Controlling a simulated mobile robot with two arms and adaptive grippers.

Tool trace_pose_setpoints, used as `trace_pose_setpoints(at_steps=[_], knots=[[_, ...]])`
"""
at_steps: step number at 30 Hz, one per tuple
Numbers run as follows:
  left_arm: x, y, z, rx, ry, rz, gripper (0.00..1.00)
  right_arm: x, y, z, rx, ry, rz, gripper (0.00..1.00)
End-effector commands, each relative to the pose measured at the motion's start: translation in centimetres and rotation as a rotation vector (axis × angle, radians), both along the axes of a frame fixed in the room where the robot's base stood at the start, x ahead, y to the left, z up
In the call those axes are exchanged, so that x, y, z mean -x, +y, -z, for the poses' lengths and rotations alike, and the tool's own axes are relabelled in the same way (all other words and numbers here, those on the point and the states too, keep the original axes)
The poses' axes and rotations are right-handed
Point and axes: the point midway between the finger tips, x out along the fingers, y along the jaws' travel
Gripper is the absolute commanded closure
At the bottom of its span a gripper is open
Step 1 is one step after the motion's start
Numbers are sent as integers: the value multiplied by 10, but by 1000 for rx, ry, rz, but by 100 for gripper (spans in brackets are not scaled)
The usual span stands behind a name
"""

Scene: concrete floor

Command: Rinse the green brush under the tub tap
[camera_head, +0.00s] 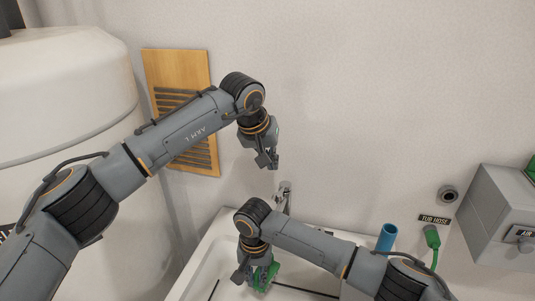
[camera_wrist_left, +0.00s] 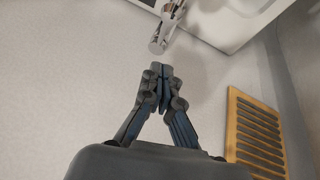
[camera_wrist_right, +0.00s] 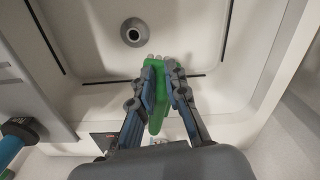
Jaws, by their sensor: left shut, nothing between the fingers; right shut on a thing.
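The green brush (camera_wrist_right: 156,100) is between the fingers of my right gripper (camera_wrist_right: 163,70), which is shut on it over the tub; it also shows in the head view (camera_head: 263,276). The white tub (camera_head: 203,270) lies below, with its drain (camera_wrist_right: 133,33) ahead of the brush in the right wrist view. The metal tap (camera_head: 285,194) is at the back of the tub, partly hidden by my right arm; it also shows in the left wrist view (camera_wrist_left: 166,30). My left gripper (camera_head: 268,162) is shut and empty, in the air above and left of the tap. I cannot make out any water.
A wooden vent panel (camera_head: 150,75) is on the wall behind my left arm. A grey box (camera_head: 497,220) is on the right wall.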

Motion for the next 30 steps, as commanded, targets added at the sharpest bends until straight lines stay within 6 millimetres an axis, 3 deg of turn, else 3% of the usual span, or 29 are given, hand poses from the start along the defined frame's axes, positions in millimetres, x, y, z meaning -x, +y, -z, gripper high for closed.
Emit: trace_pose_setpoints(at_steps=[6, 12, 30], knots=[[-14, -12, 42, 1, 3, 0, 100, 0, 0, 0, 0, 0, 0, 100], [-2, -13, 65, 0, 2, 1, 100, 0, 0, 0, 0, 0, 0, 100], [5, -12, 81, -1, -1, -2, 100, 0, 0, 0, 0, 0, 0, 100]])
